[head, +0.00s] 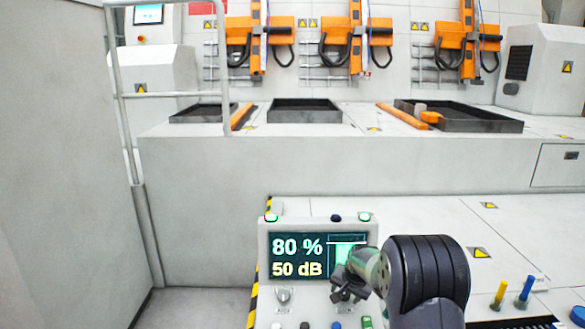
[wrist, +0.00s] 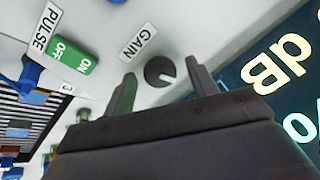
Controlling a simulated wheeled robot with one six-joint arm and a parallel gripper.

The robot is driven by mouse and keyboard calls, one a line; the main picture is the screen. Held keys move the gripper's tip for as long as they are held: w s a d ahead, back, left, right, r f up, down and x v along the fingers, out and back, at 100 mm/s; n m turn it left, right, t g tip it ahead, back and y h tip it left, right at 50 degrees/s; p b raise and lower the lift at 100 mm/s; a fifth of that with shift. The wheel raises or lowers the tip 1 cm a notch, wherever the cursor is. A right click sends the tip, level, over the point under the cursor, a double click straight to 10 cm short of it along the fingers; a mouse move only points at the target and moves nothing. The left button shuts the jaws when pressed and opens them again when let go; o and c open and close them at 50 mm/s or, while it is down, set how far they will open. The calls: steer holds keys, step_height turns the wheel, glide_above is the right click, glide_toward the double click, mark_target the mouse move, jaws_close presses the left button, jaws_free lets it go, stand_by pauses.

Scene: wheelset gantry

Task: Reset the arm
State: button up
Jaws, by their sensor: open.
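My gripper (head: 345,287) is in front of the control panel (head: 263,250) in the head view, at the lower right of its screen. In the wrist view my gripper (wrist: 160,85) is open, with its two fingers apart. A dark round knob (wrist: 160,71) with a light pointer, by the GAIN label (wrist: 138,42), shows between the fingertips. Nothing else is between them. I cannot tell whether the fingers touch the knob. The screen (head: 297,257) reads 80 % and 50 dB. My dark arm link covers the panel's right side.
A second knob (head: 283,296) is at the panel's lower left. A green OFF/ON switch (wrist: 74,54) is by the PULSE label. A metal railing (head: 170,94) stands left. Blue and yellow pegs (head: 525,290) stand at the lower right. Black trays (head: 305,111) lie on the bench behind.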

steer(key=n+p, duration=0.2)
steer(key=n, duration=0.1)
steer(key=shift+r, duration=0.15)
steer(key=shift+n+p, duration=0.35)
steer(key=shift+n, duration=0.45)
